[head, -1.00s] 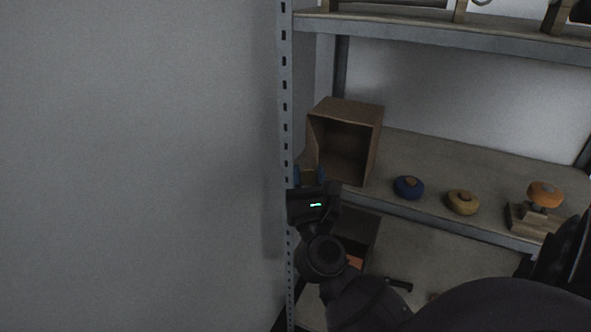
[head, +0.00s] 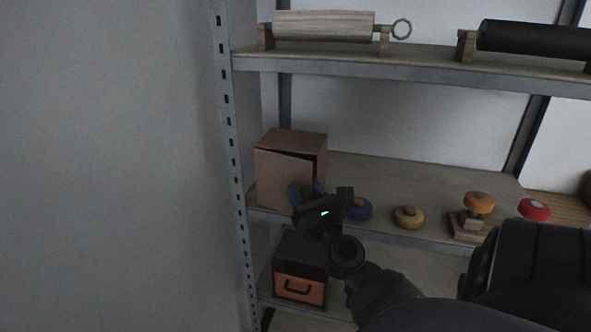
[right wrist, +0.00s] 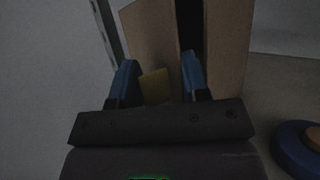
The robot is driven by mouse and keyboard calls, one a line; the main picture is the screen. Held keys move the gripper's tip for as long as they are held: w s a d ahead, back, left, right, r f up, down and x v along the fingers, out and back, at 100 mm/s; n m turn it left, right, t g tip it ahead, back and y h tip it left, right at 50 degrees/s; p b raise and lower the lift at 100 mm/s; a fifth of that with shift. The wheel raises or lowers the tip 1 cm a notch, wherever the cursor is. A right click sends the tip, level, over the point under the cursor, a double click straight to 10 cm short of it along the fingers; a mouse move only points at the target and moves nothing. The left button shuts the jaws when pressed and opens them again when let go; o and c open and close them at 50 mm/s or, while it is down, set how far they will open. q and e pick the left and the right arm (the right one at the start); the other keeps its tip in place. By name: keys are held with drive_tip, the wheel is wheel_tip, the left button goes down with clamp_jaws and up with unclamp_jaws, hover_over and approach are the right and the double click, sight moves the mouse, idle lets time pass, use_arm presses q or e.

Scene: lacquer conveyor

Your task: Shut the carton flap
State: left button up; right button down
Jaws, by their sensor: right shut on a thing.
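The brown cardboard carton (head: 317,160) stands at the left end of the middle shelf. Its front flap (head: 275,170) is mostly closed over the opening but ajar, with a dark gap along its top and right edge. In the right wrist view the flap (right wrist: 148,40) stands apart from the carton's side wall (right wrist: 230,50). My right gripper (head: 306,190) is in front of the flap. Its blue fingers (right wrist: 160,80) are shut on a yellow tab (right wrist: 154,88) at the flap, partly hidden between them. My left gripper is not in view.
A blue knob (head: 358,209), a yellow knob (head: 408,216), an orange knob on a block (head: 478,203) and a red knob (head: 535,209) stand to the right. A drawer box (head: 300,285) is below. A shelf post (head: 228,130) stands left.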

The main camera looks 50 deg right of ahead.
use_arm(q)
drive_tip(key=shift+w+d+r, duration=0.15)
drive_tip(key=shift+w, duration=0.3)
use_arm(e)
drive_tip(key=shift+d, duration=0.7)
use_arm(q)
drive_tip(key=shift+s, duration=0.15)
use_arm(e)
drive_tip(key=shift+f, duration=0.1)
drive_tip(key=c, duration=0.8)
unclamp_jaws()
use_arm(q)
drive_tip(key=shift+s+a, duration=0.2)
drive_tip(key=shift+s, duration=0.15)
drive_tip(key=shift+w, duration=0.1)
use_arm(e)
drive_tip(key=shift+a, duration=0.1)
